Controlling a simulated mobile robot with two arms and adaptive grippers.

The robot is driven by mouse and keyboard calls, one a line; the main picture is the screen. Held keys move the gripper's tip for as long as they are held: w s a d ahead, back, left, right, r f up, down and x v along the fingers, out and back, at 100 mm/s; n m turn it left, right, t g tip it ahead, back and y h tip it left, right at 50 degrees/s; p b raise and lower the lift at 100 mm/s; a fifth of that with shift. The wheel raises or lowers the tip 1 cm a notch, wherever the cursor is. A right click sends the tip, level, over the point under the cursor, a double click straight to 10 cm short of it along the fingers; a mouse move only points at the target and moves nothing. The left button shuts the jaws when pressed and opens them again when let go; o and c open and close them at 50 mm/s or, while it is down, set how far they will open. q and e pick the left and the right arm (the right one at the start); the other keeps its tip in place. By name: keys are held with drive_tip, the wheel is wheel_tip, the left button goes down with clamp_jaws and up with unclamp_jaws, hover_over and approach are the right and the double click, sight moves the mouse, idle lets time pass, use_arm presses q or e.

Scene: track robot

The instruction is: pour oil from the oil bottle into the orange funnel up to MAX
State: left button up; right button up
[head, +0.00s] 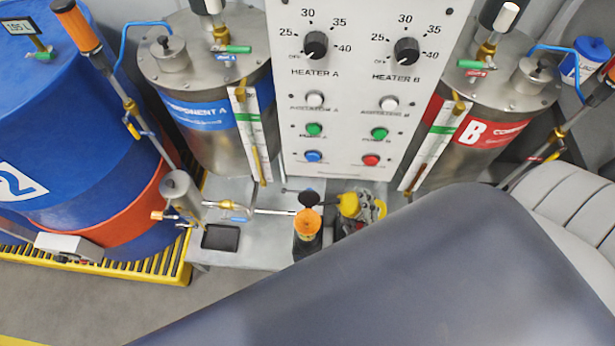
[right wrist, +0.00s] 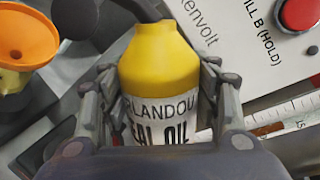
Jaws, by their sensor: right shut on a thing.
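The orange funnel (head: 307,222) stands upright on a dark-bodied device low in the middle of the head view. It also shows at the upper left of the right wrist view (right wrist: 27,40). The oil bottle (right wrist: 160,62) has a yellow upper part and a white label reading "SEAL OIL" in part. My right gripper (right wrist: 160,80) is shut on it, with a finger on each side. In the head view the bottle's yellow top (head: 348,205) shows just right of the funnel, apart from it. The MAX mark and any oil flow cannot be seen. My left gripper is not in view.
The heater panel (head: 345,120) stands close behind the bottle. Tank A (head: 205,110) and tank B (head: 490,100) flank it. A blue drum (head: 70,130) is at left. A black tray (head: 221,237) lies on the grey bench (head: 262,252). My arm covers the lower right.

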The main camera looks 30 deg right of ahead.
sight(358, 206)
drive_tip(key=shift+r+n+p, duration=0.1)
drive_tip(key=shift+n+p, duration=0.4)
drive_tip(key=shift+f+g+h, duration=0.25)
drive_tip(key=shift+g+h, duration=0.05)
idle(0.8)
drive_tip(key=shift+r, duration=0.1)
drive_tip(key=shift+r+m+t+y+b, duration=0.15)
drive_tip(key=shift+m+t+y+b, duration=0.3)
drive_tip(key=shift+m+b, duration=0.5)
drive_tip(key=shift+a+r+m, duration=0.15)
drive_tip(key=shift+r+m, duration=0.3)
drive_tip(key=shift+r, duration=0.5)
drive_tip(key=shift+r+m+t, duration=0.25)
drive_tip(key=shift+r+m, duration=0.25)
drive_tip(key=shift+r, duration=0.1)
drive_tip(key=m+b, duration=0.1)
drive_tip(key=d+m+b, duration=0.1)
drive_tip(key=b, duration=0.1)
drive_tip(key=shift+s+d+m+t+y, duration=0.15)
drive_tip(key=shift+s+m+t+y, duration=0.1)
drive_tip(key=shift+m+t+y, duration=0.15)
drive_tip(key=shift+s+d+r+m+b, duration=0.1)
drive_tip(key=shift+d+r+m+b, duration=0.1)
drive_tip(key=shift+m+b, duration=0.6)
